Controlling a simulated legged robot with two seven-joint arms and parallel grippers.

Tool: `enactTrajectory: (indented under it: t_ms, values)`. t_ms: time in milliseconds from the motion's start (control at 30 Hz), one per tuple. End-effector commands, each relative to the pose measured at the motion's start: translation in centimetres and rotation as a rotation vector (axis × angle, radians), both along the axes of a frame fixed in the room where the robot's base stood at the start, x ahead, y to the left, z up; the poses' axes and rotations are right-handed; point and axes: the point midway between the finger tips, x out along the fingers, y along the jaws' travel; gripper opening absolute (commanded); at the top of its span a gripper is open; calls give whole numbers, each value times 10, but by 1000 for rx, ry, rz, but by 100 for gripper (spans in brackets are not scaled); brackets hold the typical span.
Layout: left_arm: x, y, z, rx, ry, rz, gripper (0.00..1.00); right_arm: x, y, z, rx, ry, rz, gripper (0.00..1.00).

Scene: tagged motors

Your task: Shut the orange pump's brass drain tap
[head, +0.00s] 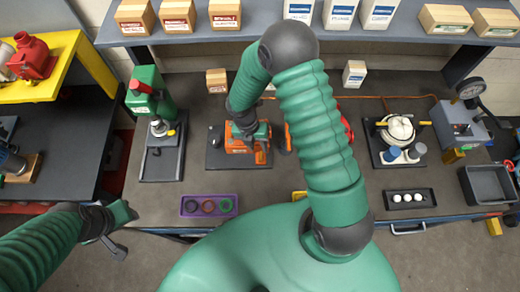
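The orange pump (236,144) stands on a dark base plate on the bench, left of the middle. My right arm reaches over it from the right and bends down at the elbow. My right gripper (256,132) is at the top of the pump and covers part of it. Whether its fingers are open or shut, or touch the pump, is too small to tell. I cannot make out the brass drain tap; it is hidden or too small. My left gripper (122,226) is at the lower left, in front of the bench and away from the pump; its finger opening is unclear.
A green press (146,95) stands left of the pump. A purple tray (209,206) with several rings lies in front. A round-topped device (397,130) and a black tray (409,199) are to the right. A shelf (240,32) with boxes runs along the back.

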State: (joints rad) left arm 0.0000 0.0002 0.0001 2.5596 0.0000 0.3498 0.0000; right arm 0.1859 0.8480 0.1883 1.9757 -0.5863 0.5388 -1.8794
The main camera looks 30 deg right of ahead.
Motion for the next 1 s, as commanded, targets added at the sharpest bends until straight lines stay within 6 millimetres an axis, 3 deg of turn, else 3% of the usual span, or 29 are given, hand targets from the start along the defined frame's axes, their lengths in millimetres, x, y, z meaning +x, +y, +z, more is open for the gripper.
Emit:
enactTrajectory:
  t_ms: [100, 233, 567, 833, 1000]
  values:
    - [0, 0, 7, 0, 0, 0, 36, -6, -3, -24, 0, 4, 3, 35]
    - [0, 0, 10, 0, 0, 0, 36, -9, -6, -42, -1, -1, -1, 35]
    - [0, 0, 10, 0, 1, 0, 36, -7, -7, -51, 0, -2, -2, 35]
    - [0, 0, 10, 0, 0, 0, 36, -8, -7, -50, 1, -3, -1, 1]
    - [0, 0, 10, 0, 0, 0, 36, -8, -7, -50, 1, -4, -1, 0]
